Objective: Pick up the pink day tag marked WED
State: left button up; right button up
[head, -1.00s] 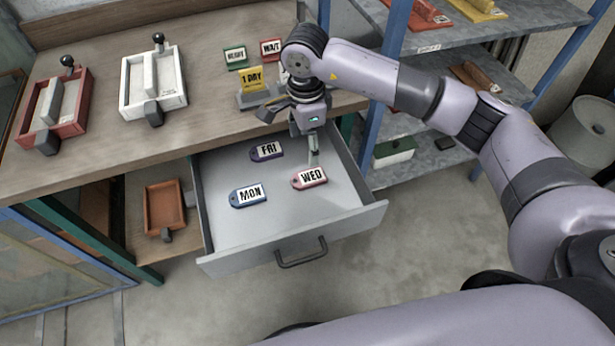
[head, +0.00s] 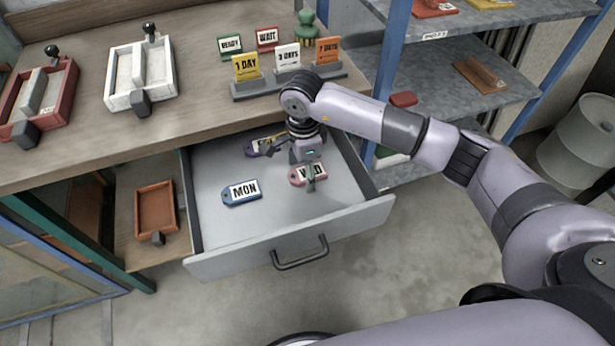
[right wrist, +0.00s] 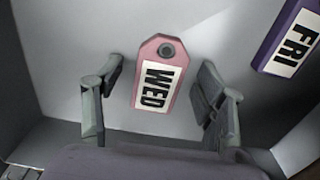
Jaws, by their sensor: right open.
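The pink day tag marked WED (head: 298,178) lies flat in the open drawer (head: 225,228), partly hidden behind my right gripper in the head view. My right gripper (head: 311,182) is open and empty, low in the drawer over the tag. In the right wrist view, the pink WED tag (right wrist: 158,75) shows whole between the two spread fingers of my right gripper (right wrist: 158,108), with a gap on each side. My left gripper is not in view.
The blue MON tag (head: 241,192) lies left of the pink tag in the drawer. The purple FRI tag (head: 258,148) lies behind, partly covered by my gripper; it also shows in the right wrist view (right wrist: 292,42). The drawer's walls and front surround them.

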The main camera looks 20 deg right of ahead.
jog(key=shift+c, duration=0.5)
jog(key=c, duration=0.9)
jog(key=shift+r, duration=0.15)
jog(key=shift+c, duration=0.2)
